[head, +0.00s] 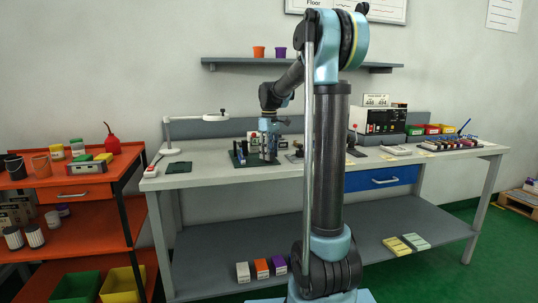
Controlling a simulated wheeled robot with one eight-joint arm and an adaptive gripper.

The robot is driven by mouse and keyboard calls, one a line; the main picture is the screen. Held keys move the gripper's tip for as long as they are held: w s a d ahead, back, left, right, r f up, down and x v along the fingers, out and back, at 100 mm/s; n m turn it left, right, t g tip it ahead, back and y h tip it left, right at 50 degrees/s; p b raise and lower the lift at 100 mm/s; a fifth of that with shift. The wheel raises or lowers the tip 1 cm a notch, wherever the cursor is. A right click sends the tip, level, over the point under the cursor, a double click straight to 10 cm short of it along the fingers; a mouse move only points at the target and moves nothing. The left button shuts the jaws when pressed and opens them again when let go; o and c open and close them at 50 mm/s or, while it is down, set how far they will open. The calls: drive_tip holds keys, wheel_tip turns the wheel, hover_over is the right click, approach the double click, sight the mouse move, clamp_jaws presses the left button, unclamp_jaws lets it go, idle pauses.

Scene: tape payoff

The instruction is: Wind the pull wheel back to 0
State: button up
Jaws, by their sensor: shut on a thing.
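A small fixture on a dark green base (239,159) stands on the workbench, left of my arm's column. It has dark upright parts. My gripper (269,158) points down at the right side of this fixture. It is shut on a part there, which the fingers mostly hide. The pull wheel and its scale are too small and covered to make out, so I cannot read where the wheel stands.
My arm's column blocks the middle of the workbench (210,177). A white lamp (192,119) stands left of the fixture. A boxy instrument (384,121) and colored bins (416,130) stand to the right. An orange cart (65,187) is at the left.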

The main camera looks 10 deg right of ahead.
drive_tip(key=shift+w+n, duration=0.1)
drive_tip(key=shift+n, duration=0.4)
drive_tip(key=o, duration=1.1)
drive_tip(key=shift+c, duration=0.2)
wheel_tip(320, 180, up, 12)
drive_tip(key=shift+d+f, duration=0.1)
